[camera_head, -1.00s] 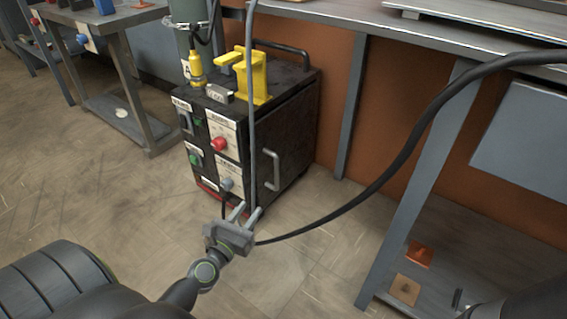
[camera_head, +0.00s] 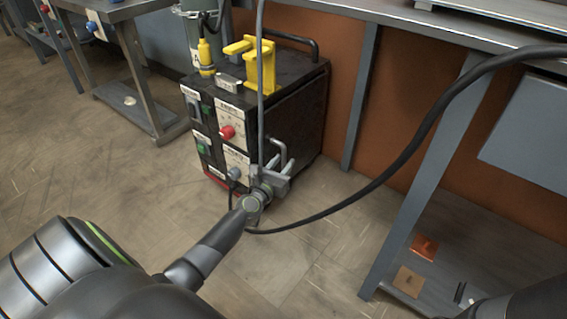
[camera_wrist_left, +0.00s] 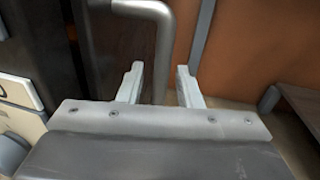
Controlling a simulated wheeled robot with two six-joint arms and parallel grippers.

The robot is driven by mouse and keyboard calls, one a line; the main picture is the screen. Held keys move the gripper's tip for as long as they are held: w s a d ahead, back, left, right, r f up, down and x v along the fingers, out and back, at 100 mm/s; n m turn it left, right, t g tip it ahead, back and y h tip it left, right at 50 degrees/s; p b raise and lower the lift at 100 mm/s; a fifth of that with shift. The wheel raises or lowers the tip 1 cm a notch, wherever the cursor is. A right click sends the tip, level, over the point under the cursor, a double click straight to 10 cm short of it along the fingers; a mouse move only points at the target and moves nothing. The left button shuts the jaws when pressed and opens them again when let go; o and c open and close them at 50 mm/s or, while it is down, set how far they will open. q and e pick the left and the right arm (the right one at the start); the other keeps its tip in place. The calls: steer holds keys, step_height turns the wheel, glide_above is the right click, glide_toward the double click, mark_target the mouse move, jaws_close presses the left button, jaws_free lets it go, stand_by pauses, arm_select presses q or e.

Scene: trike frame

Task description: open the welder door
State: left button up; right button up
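The welder (camera_head: 290,110) is a black box cabinet with labels, a red knob and green switches on its front. Its door (camera_head: 296,115) is the dark right side panel and looks closed. The grey bar door handle (camera_head: 284,148) stands out from this panel, partly hidden by my gripper. My left gripper (camera_head: 275,168) is at the handle's lower part. In the left wrist view the handle (camera_wrist_left: 162,45) runs down between the two open fingers (camera_wrist_left: 160,85); I cannot tell whether they touch it. My right gripper is not in view.
A black cable (camera_head: 400,160) hangs in a loop to the right of the welder. A grey vertical line passes in front of the welder. A workbench leg (camera_head: 420,185) and lower shelf (camera_head: 450,250) stand at right. The floor (camera_head: 100,190) at left is clear.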

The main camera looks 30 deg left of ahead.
arm_select(q)
steer(key=shift+w+a, duration=0.1)
steer(key=shift+w, duration=0.4)
jaws_close()
